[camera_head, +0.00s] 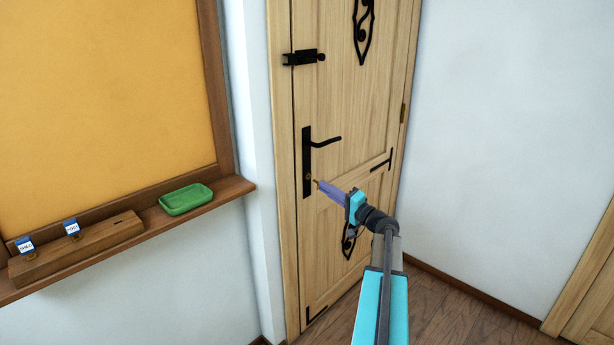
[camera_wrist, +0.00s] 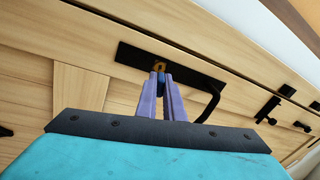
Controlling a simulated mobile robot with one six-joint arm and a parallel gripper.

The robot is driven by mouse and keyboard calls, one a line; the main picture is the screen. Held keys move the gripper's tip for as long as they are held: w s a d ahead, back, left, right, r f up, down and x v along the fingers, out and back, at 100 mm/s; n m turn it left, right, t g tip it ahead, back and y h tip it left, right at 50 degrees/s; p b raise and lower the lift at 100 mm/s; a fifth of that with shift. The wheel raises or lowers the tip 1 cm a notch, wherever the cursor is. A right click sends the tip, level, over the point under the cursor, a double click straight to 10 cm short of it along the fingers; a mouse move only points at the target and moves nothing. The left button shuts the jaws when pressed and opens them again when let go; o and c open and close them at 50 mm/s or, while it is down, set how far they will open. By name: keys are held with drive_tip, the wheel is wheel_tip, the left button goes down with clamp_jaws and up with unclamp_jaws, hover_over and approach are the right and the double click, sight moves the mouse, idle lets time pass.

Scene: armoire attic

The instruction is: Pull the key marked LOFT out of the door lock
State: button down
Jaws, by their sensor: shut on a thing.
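The wooden door (camera_head: 350,110) is closed and carries a black lock plate (camera_head: 307,175) with a lever handle (camera_head: 325,141) above the keyhole. My gripper (camera_head: 317,183) is at the lower part of the plate. In the wrist view my gripper (camera_wrist: 160,80) has its purple fingers shut on the key (camera_wrist: 160,69). A blue part shows between the fingertips, with a brass-coloured part at the plate (camera_wrist: 130,53). The marking on this key cannot be read. I cannot tell how deep the key sits in the lock.
A shelf (camera_head: 220,193) on the left holds a green tray (camera_head: 186,199) and a wooden block (camera_head: 75,250) with two blue-and-white tagged keys (camera_head: 71,229). A black bolt (camera_head: 303,57) is higher on the door. The floor right of my arm is clear.

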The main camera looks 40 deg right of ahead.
drive_tip(key=shift+s+f+b, duration=0.1)
drive_tip(key=shift+s+b, duration=0.2)
drive_tip(key=shift+s, duration=0.3)
drive_tip(key=b+v, duration=0.2)
drive_tip(key=v, duration=0.3)
drive_tip(key=shift+s, duration=0.35)
idle(0.5)
idle(0.4)
drive_tip(key=w+a+n+g+y+p, duration=0.15)
drive_tip(key=w+a+y, duration=0.3)
drive_tip(key=a, duration=0.85)
drive_tip(key=w+a+n+g+y+p, duration=0.1)
drive_tip(key=w+a+n+y+p, duration=0.35)
drive_tip(key=a, duration=0.85)
drive_tip(key=w+a+n+g+y+p, duration=0.1)
drive_tip(key=a+n+g+y+p, duration=0.2)
drive_tip(key=a, duration=2.4)
drive_tip(key=g+y, duration=0.2)
drive_tip(key=shift+a+f+n+g, duration=0.3)
drive_tip(key=shift+f+n+g, duration=0.05)
drive_tip(key=shift+f+n, duration=0.05)
